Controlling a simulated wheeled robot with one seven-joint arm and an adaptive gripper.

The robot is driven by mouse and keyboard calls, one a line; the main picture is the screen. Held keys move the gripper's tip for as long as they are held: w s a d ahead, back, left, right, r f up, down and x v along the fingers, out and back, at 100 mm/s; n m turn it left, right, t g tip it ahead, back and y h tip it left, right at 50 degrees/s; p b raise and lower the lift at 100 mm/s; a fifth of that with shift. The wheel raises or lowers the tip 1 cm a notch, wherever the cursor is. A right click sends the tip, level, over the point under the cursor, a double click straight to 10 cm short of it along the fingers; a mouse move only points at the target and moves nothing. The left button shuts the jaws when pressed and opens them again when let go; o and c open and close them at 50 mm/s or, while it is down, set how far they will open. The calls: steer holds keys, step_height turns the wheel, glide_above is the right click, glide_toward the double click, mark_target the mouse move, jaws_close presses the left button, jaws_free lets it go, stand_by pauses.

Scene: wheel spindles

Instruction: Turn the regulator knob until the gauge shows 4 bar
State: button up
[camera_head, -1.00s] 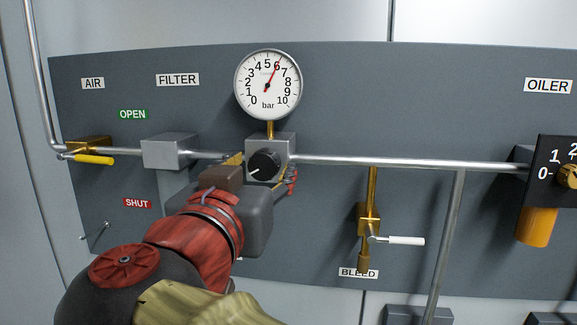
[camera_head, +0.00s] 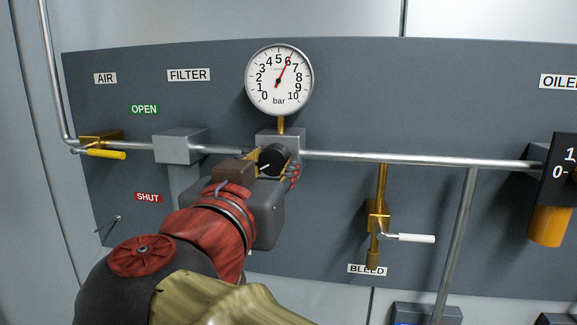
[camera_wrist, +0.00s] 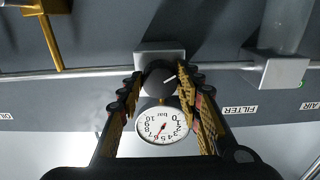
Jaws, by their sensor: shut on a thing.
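The regulator knob (camera_head: 273,159) is black with a white pointer line, on a grey block under the gauge. In the head view its line points left and slightly down. The round white gauge (camera_head: 279,80) has a 0 to 10 bar scale; its red needle points up and right, at about 6. My gripper (camera_head: 272,167) is shut on the knob, with a finger on either side. In the wrist view the knob (camera_wrist: 160,77) sits between the fingertips, and the gauge (camera_wrist: 162,126) appears upside down. My arm hides part of the regulator block.
A pipe (camera_head: 400,157) runs across the grey panel. The yellow-handled air valve (camera_head: 100,152) and filter block (camera_head: 181,146) are left. The white-handled bleed valve (camera_head: 408,237) is below right. The oiler (camera_head: 546,220) is at the far right.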

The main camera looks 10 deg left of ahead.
steer(key=shift+c, duration=0.6)
steer(key=shift+b, duration=0.35)
steer(key=shift+f+n+b, duration=0.15)
steer(key=shift+n+b, duration=0.85)
steer(key=shift+n, duration=0.1)
steer(key=n+b, duration=0.3)
steer(key=n, duration=0.1)
steer(key=shift+d, duration=0.1)
steer(key=n, duration=0.5)
steer(key=shift+r+b, duration=0.2)
steer(key=shift+b, duration=0.2)
steer(key=shift+r+n, duration=0.1)
steer(key=shift+n, duration=2.1)
steer(key=o, duration=1.2)
steer(key=shift+c, duration=0.2)
